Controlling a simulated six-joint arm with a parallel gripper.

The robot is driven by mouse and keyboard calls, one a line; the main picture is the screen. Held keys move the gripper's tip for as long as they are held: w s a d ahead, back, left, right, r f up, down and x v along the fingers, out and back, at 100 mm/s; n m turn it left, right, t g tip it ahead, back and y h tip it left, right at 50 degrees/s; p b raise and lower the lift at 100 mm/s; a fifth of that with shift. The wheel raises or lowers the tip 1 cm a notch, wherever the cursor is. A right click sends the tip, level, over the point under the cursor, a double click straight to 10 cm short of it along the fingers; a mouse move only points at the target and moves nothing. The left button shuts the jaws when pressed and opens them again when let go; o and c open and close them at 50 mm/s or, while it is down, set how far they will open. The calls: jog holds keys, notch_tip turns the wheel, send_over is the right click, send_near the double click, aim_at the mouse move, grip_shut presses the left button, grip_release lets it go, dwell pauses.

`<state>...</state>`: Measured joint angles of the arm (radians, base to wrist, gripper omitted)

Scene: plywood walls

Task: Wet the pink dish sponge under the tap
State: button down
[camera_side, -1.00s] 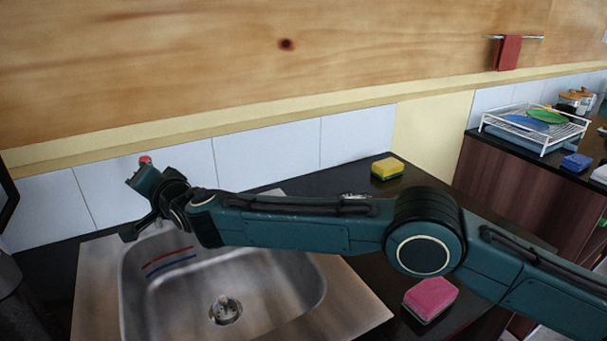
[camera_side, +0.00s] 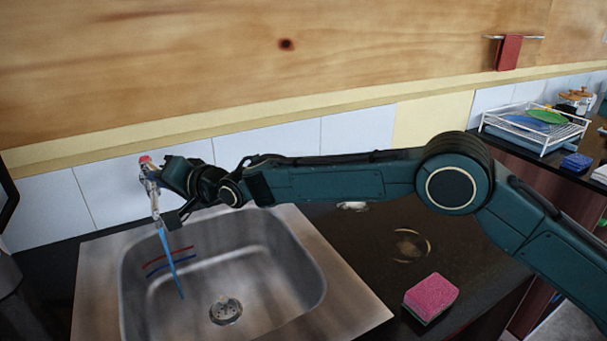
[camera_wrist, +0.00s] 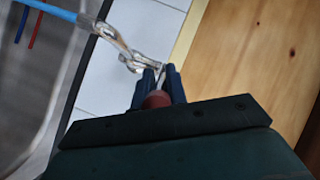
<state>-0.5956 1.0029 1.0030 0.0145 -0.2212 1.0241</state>
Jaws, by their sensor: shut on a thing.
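The pink dish sponge (camera_side: 431,296) lies on the dark counter right of the sink, away from my gripper. The metal tap (camera_side: 152,184) stands at the sink's back left and has a red-topped handle (camera_side: 145,159). A blue stream of water (camera_side: 170,262) runs from it into the basin. My gripper (camera_side: 168,190) is at the tap. In the wrist view, the dark fingers of my gripper (camera_wrist: 159,84) are shut around the red part of the handle (camera_wrist: 156,99). The tap (camera_wrist: 122,45) and water (camera_wrist: 52,9) show beyond them.
The steel sink (camera_side: 350,305) has an empty basin with a drain (camera_side: 225,310) and red and blue marks. My arm spans above the counter behind it. A dish rack (camera_side: 540,128) stands far right. The counter around the pink sponge is clear.

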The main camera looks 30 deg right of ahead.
jog(key=c, duration=1.4)
grip_release()
jog(key=shift+s, duration=0.15)
jog(key=v, duration=1.3)
jog(key=shift+s+d, duration=0.15)
jog(key=shift+d, duration=0.05)
jog(key=shift+d+r, duration=0.1)
